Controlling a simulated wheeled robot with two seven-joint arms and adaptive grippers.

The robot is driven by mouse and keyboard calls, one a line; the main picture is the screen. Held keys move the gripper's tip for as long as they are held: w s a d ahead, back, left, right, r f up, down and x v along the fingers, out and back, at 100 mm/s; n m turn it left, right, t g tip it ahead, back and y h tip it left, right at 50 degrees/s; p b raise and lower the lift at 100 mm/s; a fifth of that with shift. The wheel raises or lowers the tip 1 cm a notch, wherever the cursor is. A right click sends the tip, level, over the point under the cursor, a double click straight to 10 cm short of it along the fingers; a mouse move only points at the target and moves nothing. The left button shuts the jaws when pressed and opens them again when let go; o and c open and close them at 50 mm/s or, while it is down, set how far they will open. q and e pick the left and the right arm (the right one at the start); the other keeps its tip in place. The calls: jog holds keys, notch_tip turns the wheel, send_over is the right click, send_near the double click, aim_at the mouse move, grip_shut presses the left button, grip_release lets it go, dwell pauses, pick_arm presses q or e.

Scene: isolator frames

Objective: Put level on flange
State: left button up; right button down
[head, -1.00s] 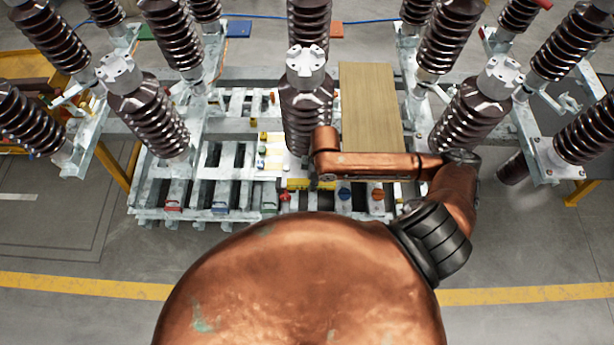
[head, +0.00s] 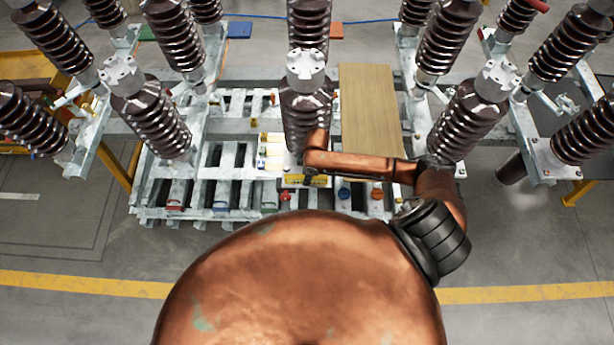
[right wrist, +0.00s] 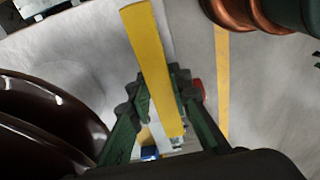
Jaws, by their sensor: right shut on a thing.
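The yellow level (right wrist: 150,60) is a long bar held between the green fingers of my right gripper (right wrist: 157,92) in the right wrist view. In the head view the level (head: 306,180) shows as a small yellow bar, low in front of the middle insulator and partly hidden. My right gripper (head: 309,173) there is mostly hidden by my arm. The grey metal flange (head: 305,68) caps the middle brown ribbed insulator. Similar flanges top the insulators to the left (head: 122,74) and right (head: 498,76). The level is apart from these flanges. My left gripper is not in view.
Brown ribbed insulators (head: 152,118) crowd both sides and the back. A slatted grey frame (head: 185,192) holds several small tools and containers. A wooden board (head: 370,105) lies right of the middle insulator. A large ribbed insulator (right wrist: 45,115) is close on the wrist view's left.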

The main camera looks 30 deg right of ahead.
jog(key=c, duration=1.8)
grip_release()
jog(key=shift+o, duration=0.2)
notch_tip(320, 180, up, 12)
jog(key=d, duration=0.1)
jog(key=shift+s+b, duration=0.3)
jog(key=shift+s, duration=0.05)
